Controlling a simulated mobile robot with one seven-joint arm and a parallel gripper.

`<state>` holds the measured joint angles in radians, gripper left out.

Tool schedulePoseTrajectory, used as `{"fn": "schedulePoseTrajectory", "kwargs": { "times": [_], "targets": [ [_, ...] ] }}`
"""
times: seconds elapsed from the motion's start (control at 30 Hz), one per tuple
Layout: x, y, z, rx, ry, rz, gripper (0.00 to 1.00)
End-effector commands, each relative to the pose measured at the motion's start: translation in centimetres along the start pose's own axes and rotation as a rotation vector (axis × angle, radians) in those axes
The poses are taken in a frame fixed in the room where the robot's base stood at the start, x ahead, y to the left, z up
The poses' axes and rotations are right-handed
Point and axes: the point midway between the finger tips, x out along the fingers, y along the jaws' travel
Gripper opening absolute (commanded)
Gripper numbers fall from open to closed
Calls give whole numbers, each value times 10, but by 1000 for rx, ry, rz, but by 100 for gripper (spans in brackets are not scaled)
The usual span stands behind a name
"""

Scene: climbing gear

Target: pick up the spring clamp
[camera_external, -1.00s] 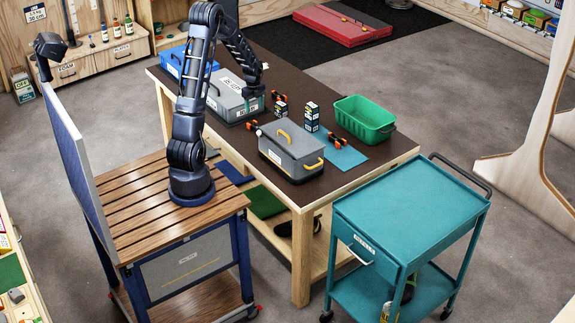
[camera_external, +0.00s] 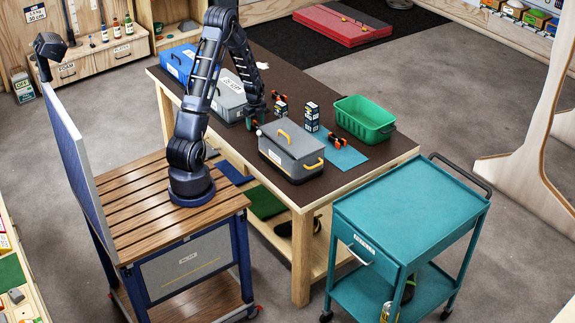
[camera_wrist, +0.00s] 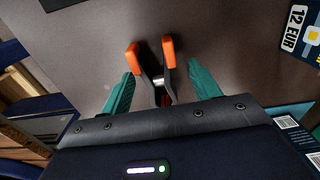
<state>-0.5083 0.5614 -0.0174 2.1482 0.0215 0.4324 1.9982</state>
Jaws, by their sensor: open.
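The spring clamp (camera_wrist: 154,82), black with two orange tips, lies on the dark table in the wrist view. My gripper (camera_wrist: 161,75) is open, with one teal finger on each side of the clamp and a gap to each. The orange ends point away from my wrist; the near end is partly hidden by my gripper body. In the external view my gripper (camera_external: 256,117) is low over the table, behind the grey toolbox, and mostly hides this clamp. Another orange-tipped clamp (camera_external: 334,141) lies on a blue sheet.
The grey toolbox with yellow handles (camera_external: 290,150) stands close in front of my gripper. Small boxes (camera_external: 312,116), a green bin (camera_external: 364,119) and a grey case (camera_external: 229,101) are also on the table (camera_external: 390,153). More orange shows beside a small box (camera_external: 281,99).

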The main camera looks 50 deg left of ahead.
Motion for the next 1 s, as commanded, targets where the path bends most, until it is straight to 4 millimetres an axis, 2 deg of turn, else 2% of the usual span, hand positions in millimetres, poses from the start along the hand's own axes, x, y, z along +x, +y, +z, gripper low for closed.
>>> {"fn": "schedulePoseTrajectory", "kwargs": {
  "times": [0.1,0.33,0.57,0.87,1.0],
  "targets": [
    [10,0,0,0,0,1,62],
    [10,0,0,0,-1,0,60],
    [10,0,0,0,0,0,15],
    [9,0,0,0,0,0,13],
    [1,0,1,-1,-1,-2,13]
  ]
}}
